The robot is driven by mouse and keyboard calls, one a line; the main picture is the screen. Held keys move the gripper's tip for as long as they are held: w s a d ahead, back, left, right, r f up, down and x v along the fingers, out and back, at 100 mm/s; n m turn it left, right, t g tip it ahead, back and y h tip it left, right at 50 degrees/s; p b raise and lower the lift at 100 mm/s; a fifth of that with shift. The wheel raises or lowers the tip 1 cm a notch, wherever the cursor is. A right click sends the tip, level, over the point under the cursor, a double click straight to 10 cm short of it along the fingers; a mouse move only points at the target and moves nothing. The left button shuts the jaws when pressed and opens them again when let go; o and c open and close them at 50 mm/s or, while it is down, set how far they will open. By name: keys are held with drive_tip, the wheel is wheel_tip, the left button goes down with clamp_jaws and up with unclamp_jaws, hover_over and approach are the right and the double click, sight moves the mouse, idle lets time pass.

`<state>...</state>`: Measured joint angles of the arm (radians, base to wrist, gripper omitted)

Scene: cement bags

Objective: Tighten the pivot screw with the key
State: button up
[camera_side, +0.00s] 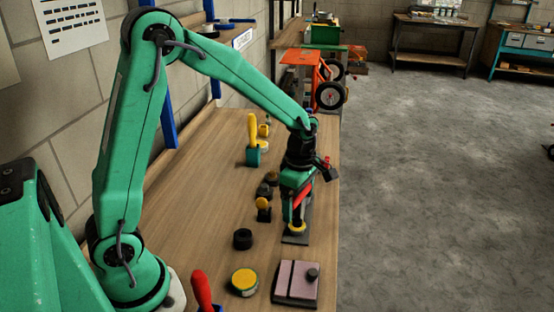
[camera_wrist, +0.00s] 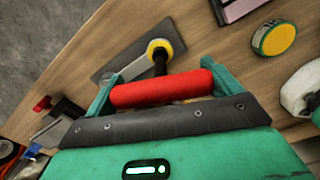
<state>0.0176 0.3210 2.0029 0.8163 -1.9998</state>
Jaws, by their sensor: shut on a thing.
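My gripper (camera_side: 298,200) is shut on the red handle of the key (camera_wrist: 160,89), which lies across between its two green fingers (camera_wrist: 158,84) in the wrist view. The key's black shaft runs from the handle to a yellow round piece (camera_wrist: 176,45), which I take for the pivot screw's head or collar. This piece also shows below my gripper in the side view (camera_side: 297,228). The shaft's tip is hidden, so I cannot tell how it sits. A light metal bar (camera_wrist: 130,68) runs from the yellow piece over a dark flat plate (camera_wrist: 112,57).
A yellow-topped round tin (camera_side: 244,280) and a pinkish block with a dark knob (camera_side: 296,284) lie nearer the side camera. The bench edge is close on the right.

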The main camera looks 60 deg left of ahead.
drive_tip(key=shift+r, duration=0.2)
drive_tip(key=shift+r, duration=1.8)
drive_tip(key=shift+r+m, duration=0.1)
drive_tip(key=shift+m, duration=0.2)
drive_tip(key=m, duration=0.2)
drive_tip(key=r+m, duration=0.1)
drive_tip(key=m, duration=0.1)
drive_tip(key=shift+a+r+m, duration=0.1)
drive_tip(key=shift+r+m, duration=0.05)
drive_tip(key=shift+m, duration=0.25)
drive_tip(key=m, duration=0.2)
drive_tip(key=r+m, duration=0.1)
drive_tip(key=m, duration=0.3)
drive_tip(key=shift+w+a+r, duration=0.1)
drive_tip(key=shift+r, duration=0.3)
drive_tip(key=m, duration=0.2)
drive_tip(key=r+m, duration=0.1)
drive_tip(key=m, duration=0.2)
drive_tip(key=shift+r+m, duration=0.25)
drive_tip(key=shift+m, duration=0.05)
drive_tip(key=m, duration=0.2)
drive_tip(key=r+m, duration=0.1)
drive_tip(key=m, duration=0.2)
drive_tip(key=shift+a+r+m, duration=0.15)
drive_tip(key=shift+r+m, duration=0.15)
drive_tip(key=shift+m, duration=0.1)
